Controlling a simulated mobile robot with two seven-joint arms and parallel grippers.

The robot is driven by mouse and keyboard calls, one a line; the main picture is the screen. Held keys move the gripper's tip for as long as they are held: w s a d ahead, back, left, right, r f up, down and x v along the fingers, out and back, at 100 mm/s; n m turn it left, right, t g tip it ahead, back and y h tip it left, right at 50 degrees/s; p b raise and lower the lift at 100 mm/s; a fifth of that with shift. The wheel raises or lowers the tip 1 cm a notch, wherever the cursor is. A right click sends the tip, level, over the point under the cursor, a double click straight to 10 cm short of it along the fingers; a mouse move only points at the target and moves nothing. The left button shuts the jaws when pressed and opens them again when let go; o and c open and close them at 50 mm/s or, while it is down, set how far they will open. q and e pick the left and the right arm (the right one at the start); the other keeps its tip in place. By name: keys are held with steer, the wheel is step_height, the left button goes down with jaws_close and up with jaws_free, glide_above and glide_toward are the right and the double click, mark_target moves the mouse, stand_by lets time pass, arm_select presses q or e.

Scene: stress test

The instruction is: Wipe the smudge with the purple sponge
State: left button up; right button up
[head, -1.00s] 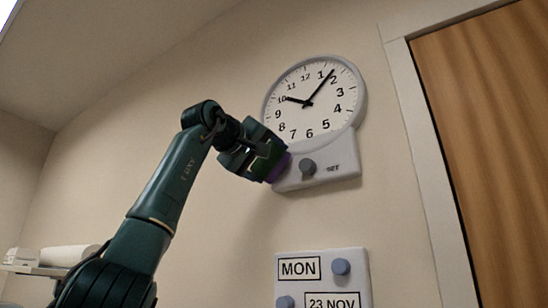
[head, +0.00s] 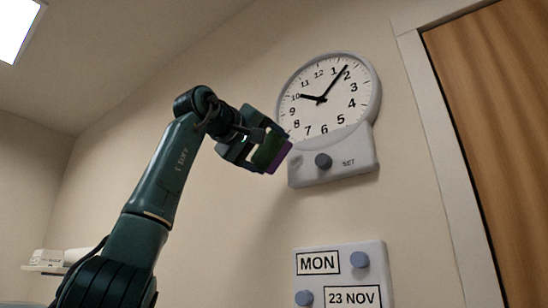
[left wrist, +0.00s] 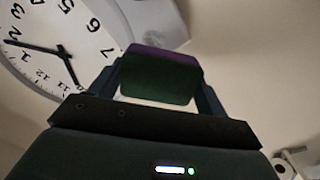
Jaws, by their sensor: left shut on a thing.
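My left gripper (head: 264,149) is shut on the sponge (head: 270,152), which has a green body and a purple face. The sponge is at the left edge of the grey panel (head: 345,162) below the wall clock, purple face toward the panel. In the left wrist view the sponge (left wrist: 158,78) sits between both fingers, purple edge outward. A faint darker patch (head: 296,161) shows at the panel's left end, just right of the sponge; it may be the smudge. I cannot tell whether the sponge touches the panel. My right gripper is not in view.
The round clock (head: 328,95) is above the panel, which has a grey knob (head: 323,160) and the word SET. A date board (head: 342,275) with blue-grey knobs is below. A wooden door (head: 492,120) stands right. A shelf (head: 45,268) is far left. The wall between is bare.

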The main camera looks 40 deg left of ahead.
arm_select(q)
steer(key=shift+s, duration=0.7)
steer(key=shift+s+d, duration=0.2)
steer(key=shift+s, duration=1.3)
steer(key=w+p, duration=0.1)
steer(key=w, duration=0.2)
steer(key=shift+a+r+p, duration=0.1)
steer(key=shift+a+p, duration=0.05)
steer(key=shift+p, duration=0.15)
steer(key=w, duration=0.3)
steer(key=shift+w+a, duration=0.1)
steer(key=shift+w, duration=0.2)
steer(key=shift+w+a, duration=0.15)
steer(key=shift+w, duration=0.6)
